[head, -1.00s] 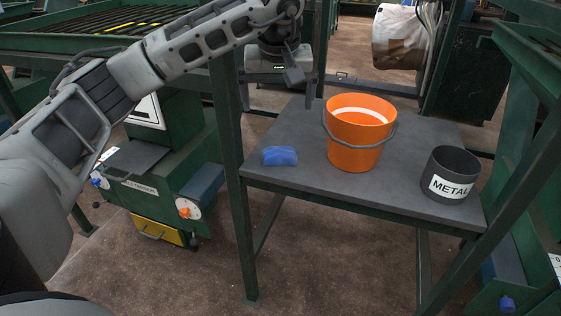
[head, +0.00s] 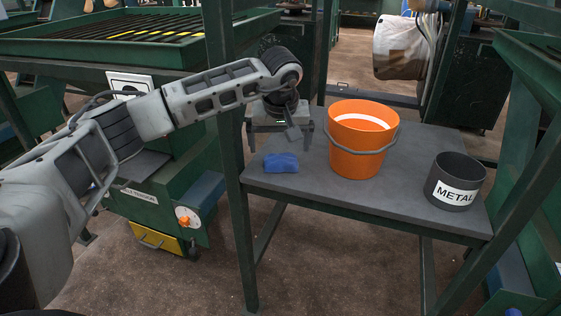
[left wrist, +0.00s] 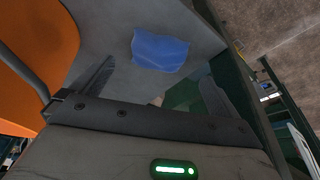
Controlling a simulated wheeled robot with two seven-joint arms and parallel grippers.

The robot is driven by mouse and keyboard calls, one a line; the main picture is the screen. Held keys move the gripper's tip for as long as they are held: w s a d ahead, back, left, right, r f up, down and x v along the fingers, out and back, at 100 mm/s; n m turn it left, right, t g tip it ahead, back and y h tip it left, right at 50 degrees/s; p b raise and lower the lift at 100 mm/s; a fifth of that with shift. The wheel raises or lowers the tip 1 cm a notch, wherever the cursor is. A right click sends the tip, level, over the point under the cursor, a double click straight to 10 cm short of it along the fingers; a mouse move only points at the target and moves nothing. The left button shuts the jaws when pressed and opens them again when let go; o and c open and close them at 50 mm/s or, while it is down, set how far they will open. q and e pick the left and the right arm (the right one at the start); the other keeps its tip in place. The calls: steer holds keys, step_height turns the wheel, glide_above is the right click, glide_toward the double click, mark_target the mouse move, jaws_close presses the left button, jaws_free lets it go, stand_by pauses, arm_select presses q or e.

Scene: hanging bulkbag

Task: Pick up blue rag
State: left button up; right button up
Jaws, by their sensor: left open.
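The blue rag (head: 281,163) lies folded on the left part of the grey table, near its left edge. It also shows in the left wrist view (left wrist: 160,50), beyond the fingers. My left gripper (head: 280,140) is open and empty, above and behind the rag in the head view, pointing down. In the left wrist view its two fingers (left wrist: 155,82) are spread wide, with the rag ahead of the gap and apart from both fingers. My right gripper is not in view.
An orange bucket (head: 357,150) with a grey handle stands right of the rag. A black METAL bin (head: 455,184) stands at the table's right end. A green post (head: 224,150) rises at the table's left edge. The grey tabletop (head: 400,205) is clear in front of the bucket.

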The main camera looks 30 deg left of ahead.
mark_target(281, 155)
arm_select(q)
steer(key=x, duration=0.4)
steer(key=shift+d+f+b, duration=0.1)
steer(key=shift+b, duration=0.2)
steer(key=shift+w+f, duration=0.1)
steer(key=c, duration=1)
steer(key=shift+c, duration=0.3)
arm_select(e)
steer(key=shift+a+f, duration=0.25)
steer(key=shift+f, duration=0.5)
